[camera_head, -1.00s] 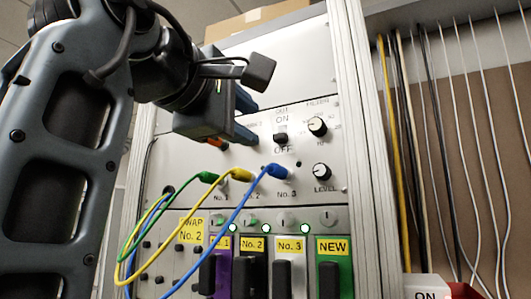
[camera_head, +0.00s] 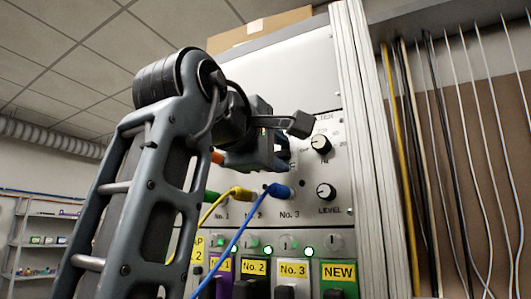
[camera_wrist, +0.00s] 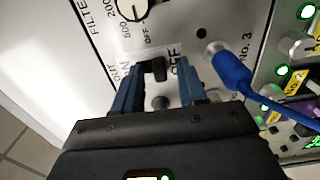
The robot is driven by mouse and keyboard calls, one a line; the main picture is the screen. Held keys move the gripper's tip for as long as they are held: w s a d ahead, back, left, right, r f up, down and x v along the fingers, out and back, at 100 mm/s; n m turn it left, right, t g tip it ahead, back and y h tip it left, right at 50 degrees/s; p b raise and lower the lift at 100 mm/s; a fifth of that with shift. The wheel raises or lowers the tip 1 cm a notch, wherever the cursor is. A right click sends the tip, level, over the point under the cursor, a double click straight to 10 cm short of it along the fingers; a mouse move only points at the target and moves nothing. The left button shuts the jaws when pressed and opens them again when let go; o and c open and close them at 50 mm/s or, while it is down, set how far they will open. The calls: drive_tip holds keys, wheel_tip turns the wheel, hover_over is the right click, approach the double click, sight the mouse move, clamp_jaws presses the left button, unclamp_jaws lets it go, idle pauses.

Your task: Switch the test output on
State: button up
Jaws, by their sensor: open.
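The test output switch (camera_wrist: 158,70) is a small black lever between the "ON" and "OFF" labels on the silver panel. In the wrist view it sits between my two blue fingertips, closer to the "OFF" label. My gripper (camera_wrist: 157,76) is open, with one finger on the "ON" side and one on the "OFF" side. There is a gap on each side of the lever; whether the tips touch the panel I cannot tell. In the head view my gripper (camera_head: 284,152) is at the panel and hides the switch.
A blue plug (camera_head: 279,191) with its cable is just below my gripper, beside the "OFF" side finger in the wrist view. The filter knob (camera_head: 320,144) and level knob (camera_head: 326,192) are to the right. Yellow and green plugs sit lower left. Cables hang at the right.

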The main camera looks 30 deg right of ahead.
clamp_jaws()
idle(0.6)
